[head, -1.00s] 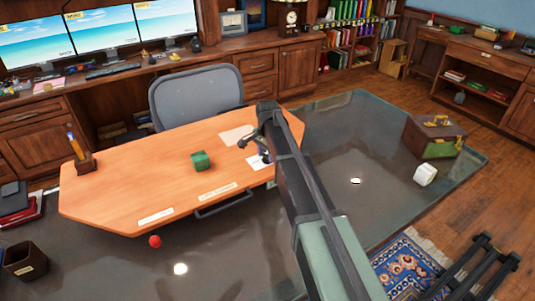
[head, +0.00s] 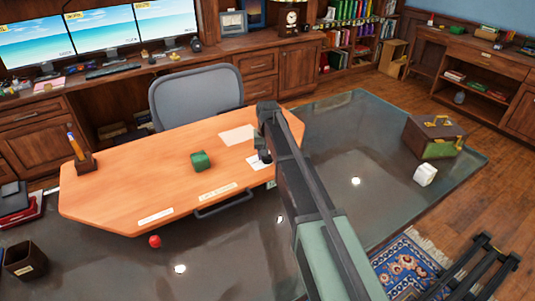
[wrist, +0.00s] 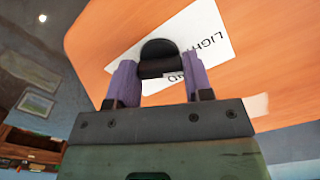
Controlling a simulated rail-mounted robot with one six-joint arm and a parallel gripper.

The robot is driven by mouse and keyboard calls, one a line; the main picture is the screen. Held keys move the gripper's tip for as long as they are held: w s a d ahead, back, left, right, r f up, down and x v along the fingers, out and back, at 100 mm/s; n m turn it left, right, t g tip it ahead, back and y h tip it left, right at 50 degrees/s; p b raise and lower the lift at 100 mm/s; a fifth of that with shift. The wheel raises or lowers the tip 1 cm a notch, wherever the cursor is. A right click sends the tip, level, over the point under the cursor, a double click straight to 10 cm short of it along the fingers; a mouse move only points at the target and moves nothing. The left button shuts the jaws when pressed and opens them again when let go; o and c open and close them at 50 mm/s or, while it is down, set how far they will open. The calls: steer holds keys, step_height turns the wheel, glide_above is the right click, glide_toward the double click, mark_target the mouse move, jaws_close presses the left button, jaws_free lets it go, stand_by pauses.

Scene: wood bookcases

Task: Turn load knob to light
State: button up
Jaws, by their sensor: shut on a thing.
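The load knob (wrist: 158,47) is a dark round knob on the orange desktop (wrist: 120,25), in the middle of the wrist view. In the head view the knob (head: 265,156) is a small dark shape by the desk's right end, partly hidden by my arm. Its pointing direction cannot be read clearly.
A green box (head: 201,161), a white paper (head: 237,135) and a pen holder (head: 84,162) stand or lie on the desktop. A red ball (head: 155,241) is at its front edge. A grey chair (head: 196,95) stands behind. A brown case (head: 434,138) and white cube (head: 425,174) sit right.

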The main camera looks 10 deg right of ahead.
steer(key=shift+n, duration=0.5)
steer(key=o, duration=0.9)
steer(key=shift+r, duration=0.1)
step_height(320, 180, up, 11)
steer(key=p, duration=1)
steer(key=shift+f+p, duration=0.2)
steer(key=shift+p, duration=0.2)
